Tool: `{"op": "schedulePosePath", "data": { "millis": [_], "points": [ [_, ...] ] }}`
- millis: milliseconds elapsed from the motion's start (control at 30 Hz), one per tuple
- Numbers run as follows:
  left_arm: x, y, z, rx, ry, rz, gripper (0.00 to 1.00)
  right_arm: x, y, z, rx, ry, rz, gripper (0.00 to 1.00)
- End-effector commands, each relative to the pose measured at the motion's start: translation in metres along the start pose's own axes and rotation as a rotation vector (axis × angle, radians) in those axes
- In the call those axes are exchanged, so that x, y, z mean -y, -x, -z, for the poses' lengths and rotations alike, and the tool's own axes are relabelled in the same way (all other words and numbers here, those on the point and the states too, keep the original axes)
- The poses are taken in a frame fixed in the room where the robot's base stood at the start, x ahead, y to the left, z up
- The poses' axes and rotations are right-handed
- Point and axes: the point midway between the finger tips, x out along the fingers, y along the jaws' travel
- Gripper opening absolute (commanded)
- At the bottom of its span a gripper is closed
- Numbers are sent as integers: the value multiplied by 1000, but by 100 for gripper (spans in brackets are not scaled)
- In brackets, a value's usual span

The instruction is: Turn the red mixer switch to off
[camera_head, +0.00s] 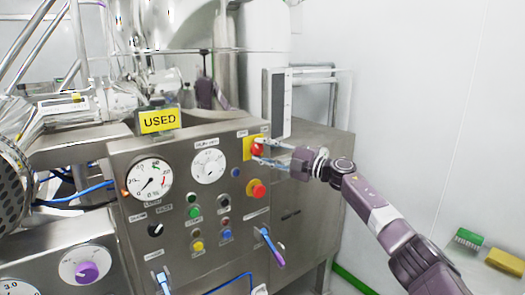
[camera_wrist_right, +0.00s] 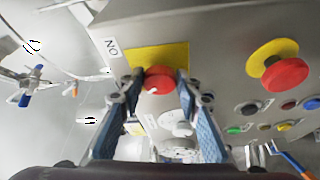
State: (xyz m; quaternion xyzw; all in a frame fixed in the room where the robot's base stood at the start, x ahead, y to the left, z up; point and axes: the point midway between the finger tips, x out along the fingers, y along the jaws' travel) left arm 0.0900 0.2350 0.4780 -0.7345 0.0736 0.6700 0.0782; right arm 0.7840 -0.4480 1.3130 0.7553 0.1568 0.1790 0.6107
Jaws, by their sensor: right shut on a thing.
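The red mixer switch (camera_head: 256,149) is a round red knob on a yellow square plate (camera_head: 247,145) at the upper right of the steel control panel. In the right wrist view the red knob (camera_wrist_right: 160,77) sits between the two blue-padded fingers, in front of its yellow plate (camera_wrist_right: 158,55). A small white mark shows on the knob's near edge. A label that seems to read "ON" (camera_wrist_right: 112,47) is beside the plate. My right gripper (camera_head: 262,150) is shut on the knob, its arm coming in from the right. My left gripper is not in view.
A second red knob on a yellow disc (camera_head: 257,189) sits below on the same panel (camera_head: 130,220). Dials, coloured buttons and a blue-handled lever (camera_head: 271,246) are nearby. A yellow "USED" sign (camera_head: 159,121) stands on top.

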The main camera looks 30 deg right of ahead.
Motion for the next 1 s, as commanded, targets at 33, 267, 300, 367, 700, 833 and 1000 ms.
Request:
{"op": "schedulePosePath", "data": {
  "millis": [33,267,300,367,700,833,1000],
  "points": [
    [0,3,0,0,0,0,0,-2,0,0,1,31,14,7],
    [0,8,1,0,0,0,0,-2,0,0,0,141,60,7],
    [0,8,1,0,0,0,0,-1,0,0,0,155,66,7],
    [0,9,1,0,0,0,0,-1,0,0,0,171,74,7],
    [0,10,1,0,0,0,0,-1,0,0,-1,208,88,7],
    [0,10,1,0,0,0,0,0,0,0,-1,208,88,7],
    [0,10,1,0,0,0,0,0,0,1,-1,208,88,33]
  ]
}}
